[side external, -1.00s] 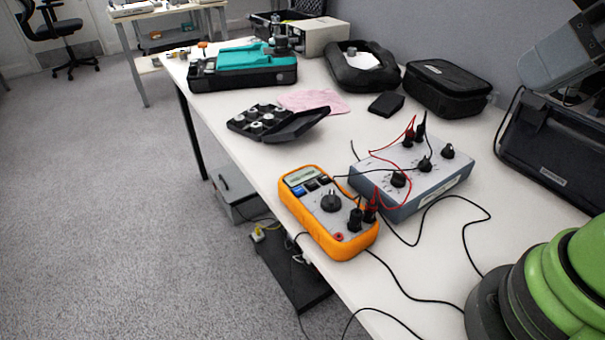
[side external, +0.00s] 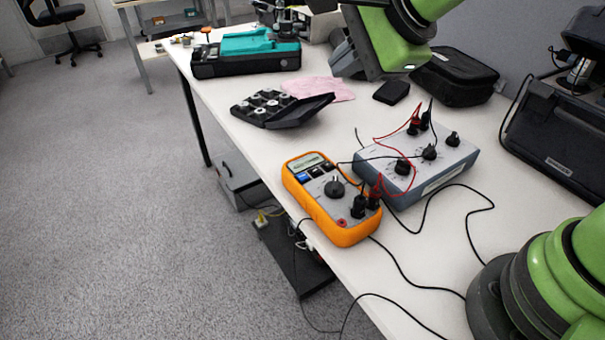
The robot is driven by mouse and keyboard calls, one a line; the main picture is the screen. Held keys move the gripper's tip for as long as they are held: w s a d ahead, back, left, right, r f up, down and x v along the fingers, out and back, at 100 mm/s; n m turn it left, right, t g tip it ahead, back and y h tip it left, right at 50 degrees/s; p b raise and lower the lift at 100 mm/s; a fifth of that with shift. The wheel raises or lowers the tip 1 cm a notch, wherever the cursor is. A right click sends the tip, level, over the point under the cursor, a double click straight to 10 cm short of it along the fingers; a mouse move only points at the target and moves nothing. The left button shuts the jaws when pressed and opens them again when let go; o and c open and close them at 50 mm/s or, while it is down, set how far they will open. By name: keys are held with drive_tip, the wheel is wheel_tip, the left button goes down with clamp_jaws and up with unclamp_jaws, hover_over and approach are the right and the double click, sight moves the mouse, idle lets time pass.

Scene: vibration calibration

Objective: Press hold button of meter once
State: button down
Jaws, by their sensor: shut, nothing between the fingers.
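The orange multimeter (side external: 348,234) lies face up near the table's front edge. It has a small display (side external: 306,161), a round dial (side external: 334,188) and a row of small buttons below the display. One button is blue (side external: 303,177) and the others are dark; their labels are too small to read, so I cannot tell which is hold. Black and red plugs (side external: 359,206) sit in the meter's lower end. My green and grey arm reaches in at the top, over the back of the table. My gripper is not in view.
A grey-blue box with knobs (side external: 428,178) stands right beside the meter, wired to it by red and black leads. An open case of weights (side external: 273,106), a pink cloth (side external: 318,88) and a black pouch (side external: 455,76) lie behind. Loose black cables cross the table's front right.

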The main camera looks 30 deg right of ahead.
sight(302, 178)
drive_tip(key=w+a+f+m, duration=0.4)
drive_tip(key=f+m, duration=0.2)
drive_tip(key=f, duration=0.2)
drive_tip(key=shift+w+f+t, duration=0.25)
drive_tip(key=shift+f+t, duration=0.15)
drive_tip(key=shift+f+h, duration=0.1)
drive_tip(key=shift+h, duration=0.2)
drive_tip(key=shift+f, duration=4.3)
drive_tip(key=shift+f, duration=0.4)
drive_tip(key=shift+f, duration=0.4)
drive_tip(key=shift+r, duration=0.8)
drive_tip(key=shift+r, duration=0.1)
